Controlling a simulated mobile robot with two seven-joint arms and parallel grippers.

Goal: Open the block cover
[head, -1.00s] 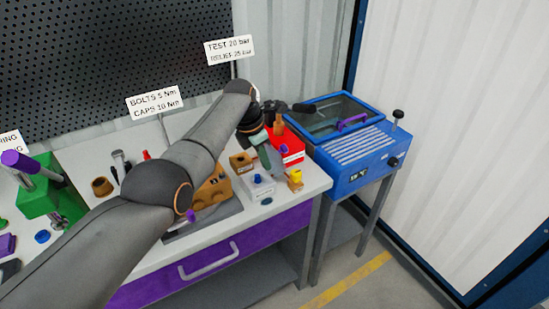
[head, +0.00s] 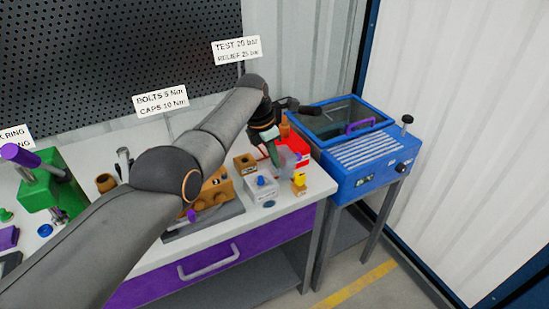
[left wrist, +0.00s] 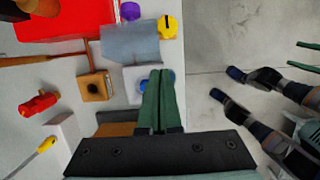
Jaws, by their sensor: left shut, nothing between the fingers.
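A pale grey block with a blue knob (head: 262,187) stands near the front right of the bench. It also shows in the left wrist view (left wrist: 135,84), partly hidden by my fingers. A grey-blue flat panel (left wrist: 130,42) lies beside that block; I cannot tell if it is the block cover. My left gripper (head: 273,154) is shut and empty above this part of the bench. In the left wrist view its green fingers (left wrist: 160,84) overlap the block and its blue knob; contact cannot be told. Green finger-like parts at the right edge may be my right gripper (left wrist: 306,56).
A red bin (head: 300,147), a small yellow part (head: 299,185) and a brown holed block (head: 245,163) stand close around. The orange pump body (head: 217,190) is to the left, partly behind my arm. A blue test bench (head: 365,180) with a clear lid stands right.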

